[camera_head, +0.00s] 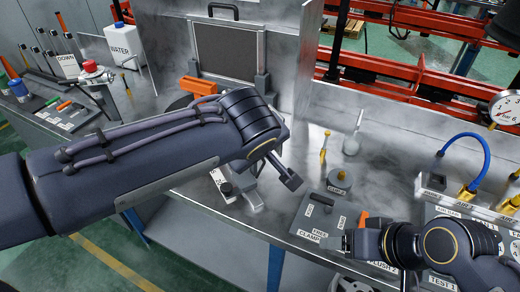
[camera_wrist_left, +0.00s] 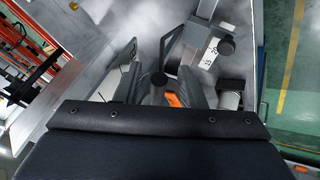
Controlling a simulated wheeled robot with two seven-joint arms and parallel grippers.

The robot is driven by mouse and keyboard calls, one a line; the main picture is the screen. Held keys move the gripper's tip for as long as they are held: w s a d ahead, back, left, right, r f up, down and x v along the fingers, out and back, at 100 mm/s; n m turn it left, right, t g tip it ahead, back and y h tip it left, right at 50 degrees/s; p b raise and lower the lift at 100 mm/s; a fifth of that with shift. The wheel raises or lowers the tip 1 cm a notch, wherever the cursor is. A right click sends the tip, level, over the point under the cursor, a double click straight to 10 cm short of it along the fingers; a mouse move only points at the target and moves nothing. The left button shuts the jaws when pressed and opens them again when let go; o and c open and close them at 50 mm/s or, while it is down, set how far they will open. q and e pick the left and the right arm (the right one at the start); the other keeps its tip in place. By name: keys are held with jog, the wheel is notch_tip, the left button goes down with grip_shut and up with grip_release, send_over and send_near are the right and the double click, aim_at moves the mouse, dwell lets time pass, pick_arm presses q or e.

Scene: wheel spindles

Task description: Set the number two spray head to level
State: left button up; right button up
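In the left wrist view the two grey fingers of my left gripper (camera_wrist_left: 160,84) stand apart, one on each side of a dark round-ended part (camera_wrist_left: 160,77) on a thin rod. Contact cannot be told.
The grey clamp plate (camera_head: 308,215) and a round gauge block (camera_head: 339,181) are right of the spray fixture. A blue hose (camera_head: 468,137) and pressure gauge (camera_head: 506,107) stand farther right. A dark framed panel (camera_head: 228,50) rises behind. The front bench edge is close.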

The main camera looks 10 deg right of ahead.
pick_arm(q)
jog(key=shift+r, duration=0.1)
jog(key=v, duration=0.7)
jog(key=shift+s+r, duration=0.2)
jog(key=shift+s, duration=0.05)
jog(key=shift+a, duration=0.1)
jog(key=s+a+f+m+g+p, duration=0.1)
jog(key=a+f, duration=0.1)
jog(key=a, duration=0.6)
jog(key=a+f+g, duration=0.1)
jog(key=a+f, duration=0.2)
jog(key=a, duration=0.5)
jog(key=s+a+f+m+h+p, duration=0.1)
jog(key=s+a+f+m, duration=0.1)
jog(key=s+a+f, duration=0.6)
jog(key=s+a, duration=0.1)
jog(key=s, duration=0.3)
jog(key=shift+a+m+t+h+p, duration=0.2)
jog(key=shift+m+t+h+p, duration=0.1)
jog(key=shift+m+t+p, duration=0.1)
